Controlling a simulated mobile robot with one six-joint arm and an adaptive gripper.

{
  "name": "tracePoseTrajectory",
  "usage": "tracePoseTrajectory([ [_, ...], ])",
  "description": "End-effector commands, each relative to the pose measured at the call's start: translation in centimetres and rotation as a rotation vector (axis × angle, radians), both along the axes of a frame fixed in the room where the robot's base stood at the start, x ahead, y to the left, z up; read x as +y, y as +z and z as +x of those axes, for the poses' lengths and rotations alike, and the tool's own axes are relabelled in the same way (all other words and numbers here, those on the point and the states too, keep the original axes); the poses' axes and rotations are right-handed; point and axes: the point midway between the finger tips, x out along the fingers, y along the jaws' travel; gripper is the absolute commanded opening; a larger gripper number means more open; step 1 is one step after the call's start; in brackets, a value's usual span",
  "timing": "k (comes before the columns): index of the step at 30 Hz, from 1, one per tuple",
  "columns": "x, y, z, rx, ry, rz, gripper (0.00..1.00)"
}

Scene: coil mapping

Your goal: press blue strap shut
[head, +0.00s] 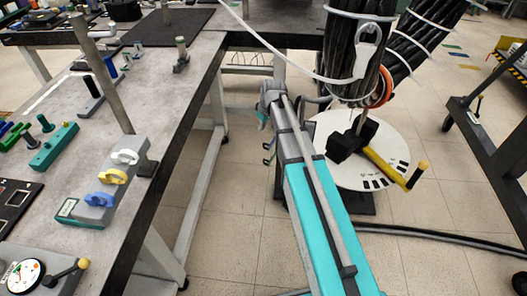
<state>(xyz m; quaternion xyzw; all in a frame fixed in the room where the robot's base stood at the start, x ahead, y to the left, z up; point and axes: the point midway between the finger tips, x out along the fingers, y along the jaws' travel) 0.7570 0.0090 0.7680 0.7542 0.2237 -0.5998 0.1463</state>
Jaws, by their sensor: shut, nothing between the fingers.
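The blue strap (101,199) shows in the head view on a long grey block (118,190) near the bench's right edge. It is the nearest of three small looped straps in a row, with a yellow strap (113,177) and a white strap (125,157) behind it. It looks like a rounded loop on the block's top face. Whether it is open or shut is too small to tell. I cannot make out my gripper in this view.
The grey bench (175,95) fills the left and carries an upright post (103,80), a teal block (54,147) and a dial (23,276). A long teal beam (318,215) crosses the middle. Black cable bundles (350,55) hang above a white disc (330,120).

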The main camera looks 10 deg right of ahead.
Motion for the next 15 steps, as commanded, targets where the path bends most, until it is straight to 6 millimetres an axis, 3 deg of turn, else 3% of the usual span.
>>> tracePoseTrajectory([
  [1, -0.1, -2.1, 1.5, -0.012, 0.021, 0.003, 0.0],
  [6, -0.3, -4.7, 4.6, -0.053, 0.093, 0.009, 0.0],
  [15, -0.4, -6.8, 7.4, -0.096, 0.163, 0.013, 0.0],
])
